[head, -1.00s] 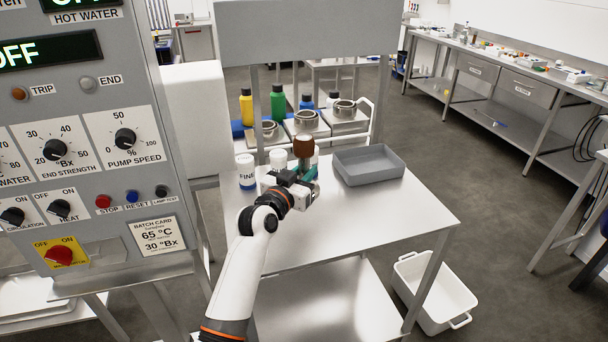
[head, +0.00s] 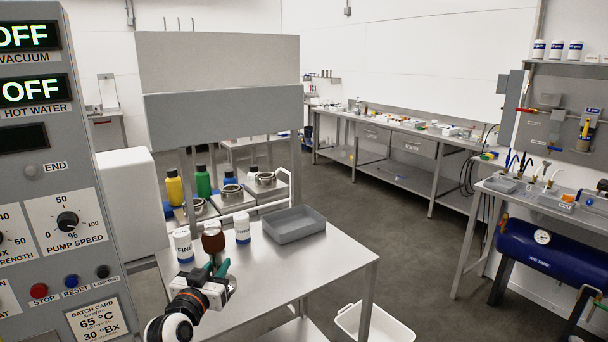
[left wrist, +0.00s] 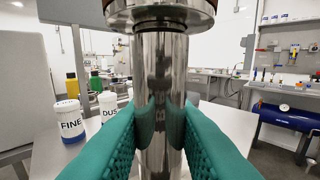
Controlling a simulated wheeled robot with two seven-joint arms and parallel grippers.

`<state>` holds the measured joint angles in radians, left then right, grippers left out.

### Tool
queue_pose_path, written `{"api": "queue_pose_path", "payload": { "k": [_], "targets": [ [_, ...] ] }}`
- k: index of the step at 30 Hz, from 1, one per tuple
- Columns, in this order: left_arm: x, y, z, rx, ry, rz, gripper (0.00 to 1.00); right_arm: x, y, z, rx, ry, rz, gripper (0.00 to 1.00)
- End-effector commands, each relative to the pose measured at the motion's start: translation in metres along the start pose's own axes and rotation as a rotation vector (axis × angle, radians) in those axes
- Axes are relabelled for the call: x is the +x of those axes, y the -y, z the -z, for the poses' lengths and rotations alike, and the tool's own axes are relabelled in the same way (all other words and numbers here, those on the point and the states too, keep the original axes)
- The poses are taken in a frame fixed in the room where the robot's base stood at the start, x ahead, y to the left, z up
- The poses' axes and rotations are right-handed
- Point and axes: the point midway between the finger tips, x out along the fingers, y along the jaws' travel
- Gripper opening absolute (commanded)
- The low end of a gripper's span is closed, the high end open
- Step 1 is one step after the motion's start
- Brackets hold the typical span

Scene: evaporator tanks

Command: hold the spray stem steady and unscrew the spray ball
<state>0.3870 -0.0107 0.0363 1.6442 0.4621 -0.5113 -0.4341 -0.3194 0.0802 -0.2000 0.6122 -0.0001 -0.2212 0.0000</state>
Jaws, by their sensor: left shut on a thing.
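The spray stem, a shiny metal tube (left wrist: 160,95), stands upright in the left wrist view between the two green pads of my left gripper (left wrist: 160,125). The pads are shut on it from both sides. Above the pads a wider metal collar (left wrist: 160,12) is cut off by the top edge. In the head view my left gripper (head: 214,269) holds the stem up in front of the table. The brown-red spray ball (head: 213,239) sits on top of it, above the fingers. The stem's lower end is hidden. My right gripper is in neither view.
A steel table (head: 300,278) carries a FINE jar (head: 183,246), a DUST jar (head: 242,228) and a grey tray (head: 294,231). The control panel (head: 60,230) stands close on the left. A white bin (head: 372,325) is on the floor. Open floor lies to the right.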

Motion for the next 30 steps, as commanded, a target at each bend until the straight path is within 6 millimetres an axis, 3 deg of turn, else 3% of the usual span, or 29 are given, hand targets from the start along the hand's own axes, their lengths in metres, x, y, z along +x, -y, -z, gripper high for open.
{"api": "queue_pose_path", "payload": {
  "k": [8,17,23,30],
  "targets": [
    [-0.024,0.008,0.021,0.002,-0.002,-0.014,0.0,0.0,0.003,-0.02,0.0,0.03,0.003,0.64],
    [-0.07,0.023,0.053,0.001,-0.006,-0.039,0.0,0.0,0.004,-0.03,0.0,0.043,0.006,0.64],
    [-0.128,0.039,0.078,0.0,-0.011,-0.071,0.0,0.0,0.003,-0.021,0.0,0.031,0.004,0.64],
    [-0.22,0.057,0.088,-0.004,-0.006,-0.128,0.0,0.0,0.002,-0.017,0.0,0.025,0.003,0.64]
  ]
}}
